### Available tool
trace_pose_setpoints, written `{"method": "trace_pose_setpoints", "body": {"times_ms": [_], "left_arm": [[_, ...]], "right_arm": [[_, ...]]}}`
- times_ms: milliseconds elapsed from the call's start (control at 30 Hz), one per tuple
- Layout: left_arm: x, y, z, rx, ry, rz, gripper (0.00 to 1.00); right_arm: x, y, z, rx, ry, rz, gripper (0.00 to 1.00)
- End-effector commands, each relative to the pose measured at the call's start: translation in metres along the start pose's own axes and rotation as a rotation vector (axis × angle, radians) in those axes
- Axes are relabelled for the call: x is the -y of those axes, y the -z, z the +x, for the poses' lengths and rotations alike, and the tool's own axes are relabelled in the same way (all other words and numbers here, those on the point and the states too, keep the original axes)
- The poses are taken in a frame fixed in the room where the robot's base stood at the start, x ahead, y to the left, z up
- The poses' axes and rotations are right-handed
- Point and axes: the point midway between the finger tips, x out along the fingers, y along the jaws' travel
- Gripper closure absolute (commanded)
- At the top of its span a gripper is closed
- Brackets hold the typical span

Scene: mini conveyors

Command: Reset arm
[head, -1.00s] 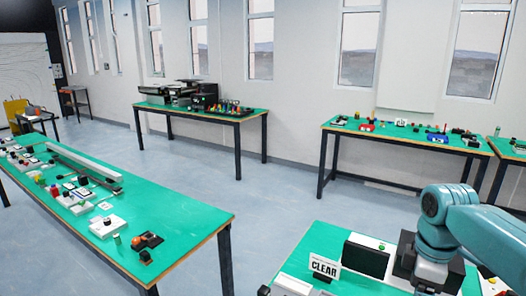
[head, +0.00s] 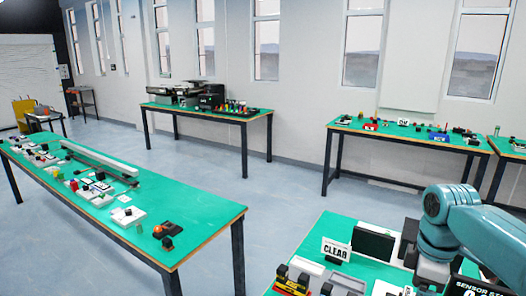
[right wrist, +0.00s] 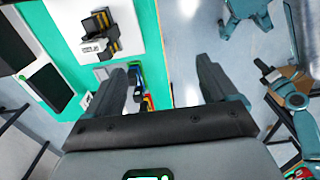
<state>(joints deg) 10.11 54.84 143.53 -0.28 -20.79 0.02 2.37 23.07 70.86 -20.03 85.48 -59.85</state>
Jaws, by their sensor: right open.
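My right gripper (right wrist: 160,90) shows in the right wrist view, its two dark fingers wide apart with nothing between them. It hangs above the edge of a green-topped table (right wrist: 65,15) and the grey floor. My right arm (head: 470,215) comes in from the right in the head view, over the near green table (head: 310,250); its fingers are out of that picture. My left gripper is not in view.
A long green table (head: 200,220) with mini conveyor parts stands at left. Open floor (head: 280,195) lies between the tables.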

Motion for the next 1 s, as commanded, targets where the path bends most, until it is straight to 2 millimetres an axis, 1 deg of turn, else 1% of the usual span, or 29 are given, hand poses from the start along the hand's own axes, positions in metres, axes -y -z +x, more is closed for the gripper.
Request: {"method": "trace_pose_setpoints", "body": {"times_ms": [67, 100, 267, 433, 567, 667, 700, 767, 800, 833, 867, 900, 1000], "left_arm": [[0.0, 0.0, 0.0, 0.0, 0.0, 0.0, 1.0], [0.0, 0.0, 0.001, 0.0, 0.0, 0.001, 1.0], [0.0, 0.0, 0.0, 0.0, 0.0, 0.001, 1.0], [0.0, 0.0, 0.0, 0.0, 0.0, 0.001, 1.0], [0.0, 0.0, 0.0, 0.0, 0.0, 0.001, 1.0], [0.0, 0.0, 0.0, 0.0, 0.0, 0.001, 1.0], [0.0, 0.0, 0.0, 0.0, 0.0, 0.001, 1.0], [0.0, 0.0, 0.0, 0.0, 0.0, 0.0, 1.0], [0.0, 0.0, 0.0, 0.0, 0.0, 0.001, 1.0], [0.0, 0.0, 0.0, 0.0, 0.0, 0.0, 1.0], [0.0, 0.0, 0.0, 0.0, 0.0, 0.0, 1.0], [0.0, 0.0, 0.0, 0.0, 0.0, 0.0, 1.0], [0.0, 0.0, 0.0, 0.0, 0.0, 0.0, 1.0]], "right_arm": [[-0.001, 0.001, 0.003, 0.0, 0.002, 0.001, 0.14], [-0.001, 0.007, 0.018, -0.005, 0.01, 0.012, 0.14], [-0.003, 0.027, 0.062, -0.037, 0.024, 0.062, 0.14], [0.005, 0.049, 0.117, -0.078, 0.048, 0.135, 0.14], [0.023, 0.067, 0.169, -0.115, 0.082, 0.219, 0.14], [0.05, 0.081, 0.221, -0.149, 0.127, 0.322, 0.14], [0.066, 0.086, 0.245, -0.164, 0.15, 0.382, 0.14], [0.097, 0.091, 0.284, -0.185, 0.19, 0.489, 0.14], [0.121, 0.093, 0.308, -0.196, 0.218, 0.574, 0.14], [0.14, 0.092, 0.324, -0.202, 0.237, 0.64, 0.14], [0.158, 0.091, 0.338, -0.206, 0.254, 0.706, 0.14], [0.18, 0.088, 0.353, -0.209, 0.273, 0.792, 0.14], [0.229, 0.076, 0.376, -0.203, 0.304, 0.977, 0.14]]}}
